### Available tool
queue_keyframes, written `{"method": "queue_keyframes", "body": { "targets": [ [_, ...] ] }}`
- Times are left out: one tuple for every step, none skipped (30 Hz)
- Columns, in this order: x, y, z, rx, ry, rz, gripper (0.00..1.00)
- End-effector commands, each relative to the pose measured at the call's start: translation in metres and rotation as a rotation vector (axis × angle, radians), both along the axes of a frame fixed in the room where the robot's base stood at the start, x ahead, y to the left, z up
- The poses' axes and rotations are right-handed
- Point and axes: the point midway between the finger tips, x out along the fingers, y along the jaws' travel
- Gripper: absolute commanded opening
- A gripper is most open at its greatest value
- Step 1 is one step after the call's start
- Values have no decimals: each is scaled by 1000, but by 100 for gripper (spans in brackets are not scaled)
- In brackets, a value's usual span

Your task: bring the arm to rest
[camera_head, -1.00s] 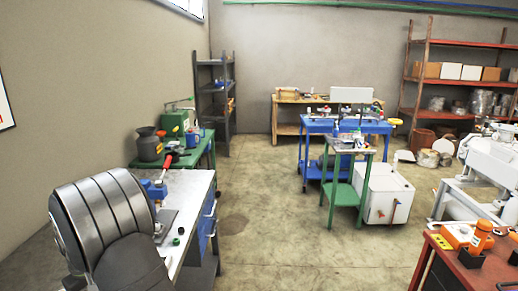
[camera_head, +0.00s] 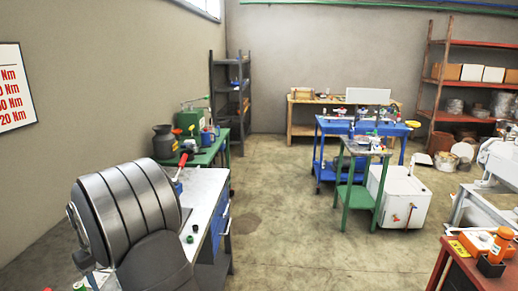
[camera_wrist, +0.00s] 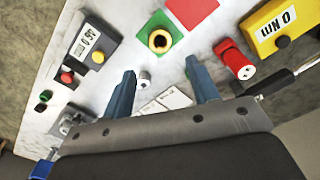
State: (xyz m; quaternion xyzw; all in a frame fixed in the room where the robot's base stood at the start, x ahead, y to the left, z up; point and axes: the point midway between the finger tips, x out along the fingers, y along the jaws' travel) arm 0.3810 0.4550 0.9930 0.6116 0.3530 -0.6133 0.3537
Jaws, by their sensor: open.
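My gripper (camera_wrist: 161,84) shows in the wrist view with its two blue fingers spread wide. Nothing is held between them. It hangs above a white bench top (camera_wrist: 145,50). A small silver round part (camera_wrist: 144,80) lies on the bench, seen between the fingers and apart from them. A green square pad with a yellow ring (camera_wrist: 160,40) lies beyond the fingers, beside a red pad (camera_wrist: 193,11). In the head view my grey arm covers part of the same kind of white bench (camera_head: 205,190), and my gripper is hidden there.
In the wrist view, a yellow box reading 0 Nm (camera_wrist: 275,25), a red tool (camera_wrist: 235,60) and a dark box with a white label (camera_wrist: 88,50) stand on the bench. In the head view, a green table (camera_head: 205,150) stands behind it; open floor (camera_head: 290,220) lies to the right.

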Motion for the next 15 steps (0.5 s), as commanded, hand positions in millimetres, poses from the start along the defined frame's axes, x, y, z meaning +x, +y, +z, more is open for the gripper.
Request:
{"method": "queue_keyframes", "body": {
  "targets": [
    [0,0,-11,-3,3,0,54],
    [0,0,-17,-2,1,0,54],
    [0,0,-25,-1,2,0,54],
    [0,0,-31,-1,2,0,54],
    [0,0,-37,-2,2,0,54],
    [0,0,-45,-1,2,0,54],
    [0,0,-51,-1,2,0,54],
    [0,0,-57,-1,2,0,54],
    [0,0,-65,0,1,0,54],
    [0,0,-71,-1,2,0,54],
    [0,0,-77,0,1,0,54],
    [-1,-1,-86,-2,2,0,54],
    [-1,0,-92,-1,2,0,54],
    [-1,-1,-98,-1,2,0,54],
    [0,1,-92,4,-3,0,54]
  ]
}}
